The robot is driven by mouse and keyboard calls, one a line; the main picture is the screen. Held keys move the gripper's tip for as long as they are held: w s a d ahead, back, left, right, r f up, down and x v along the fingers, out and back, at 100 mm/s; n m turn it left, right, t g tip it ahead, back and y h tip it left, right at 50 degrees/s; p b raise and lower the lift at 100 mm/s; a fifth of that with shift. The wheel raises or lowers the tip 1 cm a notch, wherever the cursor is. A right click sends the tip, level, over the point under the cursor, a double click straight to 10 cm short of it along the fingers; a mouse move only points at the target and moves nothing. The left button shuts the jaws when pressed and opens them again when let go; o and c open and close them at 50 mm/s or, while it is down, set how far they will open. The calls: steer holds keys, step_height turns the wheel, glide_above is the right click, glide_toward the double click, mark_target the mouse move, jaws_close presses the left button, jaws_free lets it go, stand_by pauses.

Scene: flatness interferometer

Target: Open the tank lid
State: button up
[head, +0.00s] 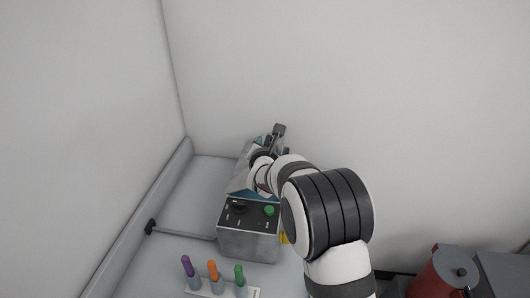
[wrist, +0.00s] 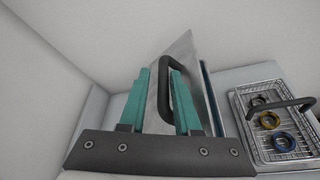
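The tank (head: 247,246) is a grey metal box with a dark sloped panel carrying a black knob and a green button. Its lid (head: 241,173) is a silver plate standing tilted up behind the panel, with a bit of blue showing below it. In the wrist view the lid (wrist: 187,62) rises between and beyond my fingers, with its black arched handle (wrist: 172,95). My gripper (wrist: 161,72) has two teal fingers spread apart. The handle lies between them, close to the right finger; I cannot tell if they touch. In the head view my arm partly hides the lid and the handle.
A wire basket (wrist: 252,145) with several coloured rings and a black handle is right of the lid. Purple, orange and green pens stand in a white rack (head: 250,292) in front of the tank. A red kettle (head: 443,278) is at lower right. Walls rise left and behind.

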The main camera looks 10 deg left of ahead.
steer(key=v, duration=1.4)
